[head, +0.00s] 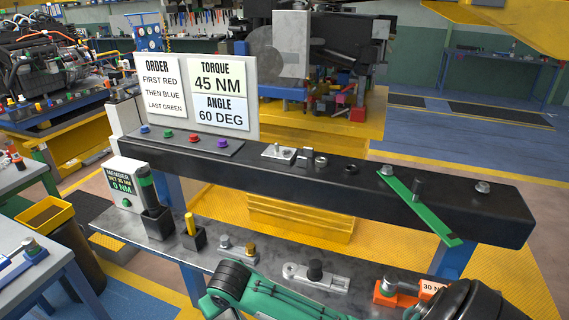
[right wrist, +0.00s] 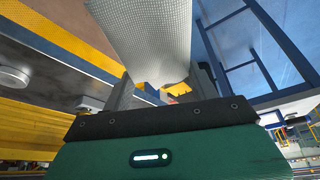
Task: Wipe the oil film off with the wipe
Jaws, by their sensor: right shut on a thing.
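In the right wrist view my right gripper (right wrist: 164,86) is shut on a pale, finely textured wipe (right wrist: 150,38), which spreads up and away from between the fingers. The wipe hides much of what lies beyond it. Neither gripper shows in the head view; only green and black parts of my arm show at its bottom edge. A long black beam (head: 300,178) runs across the head view. I cannot make out a distinct oil film on it or elsewhere.
A green bar (head: 420,210) lies across the beam beside several bolts. Coloured knobs and an order sign (head: 156,84) stand at its left. A lower grey shelf (head: 255,262) holds a meter (head: 132,184), a yellow-handled tool (head: 190,224) and an orange holder (head: 388,295).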

